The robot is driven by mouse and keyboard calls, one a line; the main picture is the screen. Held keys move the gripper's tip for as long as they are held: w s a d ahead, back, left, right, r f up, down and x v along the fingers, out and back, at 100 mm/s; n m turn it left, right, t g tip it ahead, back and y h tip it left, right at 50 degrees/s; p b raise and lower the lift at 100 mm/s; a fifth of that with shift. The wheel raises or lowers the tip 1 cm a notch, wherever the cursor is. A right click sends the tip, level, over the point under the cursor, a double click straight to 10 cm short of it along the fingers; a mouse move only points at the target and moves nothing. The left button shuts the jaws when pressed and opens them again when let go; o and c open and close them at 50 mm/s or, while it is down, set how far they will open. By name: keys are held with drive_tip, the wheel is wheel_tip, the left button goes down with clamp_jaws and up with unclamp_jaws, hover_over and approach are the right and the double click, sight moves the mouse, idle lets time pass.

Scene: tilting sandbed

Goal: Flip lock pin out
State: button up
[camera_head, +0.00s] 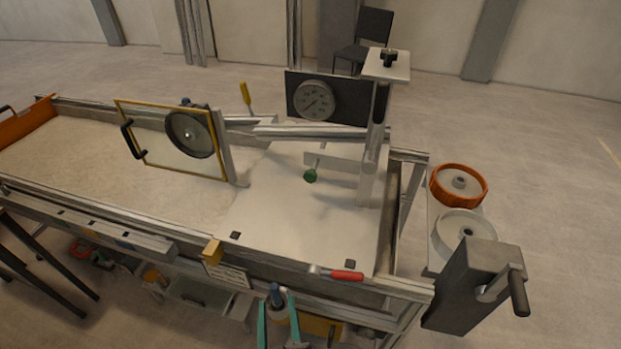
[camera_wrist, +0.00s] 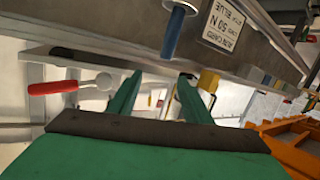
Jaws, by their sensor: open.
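My gripper (camera_head: 278,312) is at the front of the sandbed, below the rail. Its two teal fingers stand apart with nothing between the tips, as the wrist view (camera_wrist: 160,80) also shows. A blue cylindrical pin or handle (camera_head: 275,291) is close to the fingertips. In the wrist view the blue piece (camera_wrist: 174,34) hangs from a metal fitting, above the right fingertip and apart from it. A red-handled lever (camera_head: 346,275) with a metal end lies along the front edge to the right; it shows left of the fingers in the wrist view (camera_wrist: 54,87). I cannot tell which is the lock pin.
A yellow block (camera_head: 212,251) and a printed label (camera_head: 227,276) are on the front rail. A dark crank box (camera_head: 470,285) and round weights (camera_head: 458,184) stand to the right. A gauge (camera_head: 315,99) and a framed handwheel panel (camera_head: 165,141) rise above the bed.

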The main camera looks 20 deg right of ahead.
drive_tip(key=w+d+r+m+h, duration=0.3)
drive_tip(key=w+d+r+h, duration=0.15)
drive_tip(key=w+r, duration=0.5)
drive_tip(key=m+g+h, duration=0.1)
drive_tip(key=m+h, duration=0.2)
drive_tip(key=m, duration=0.1)
approach(309, 178)
drive_tip(key=x, duration=1)
drive_tip(key=shift+w+d, duration=0.25)
drive_tip(key=shift+w, duration=0.05)
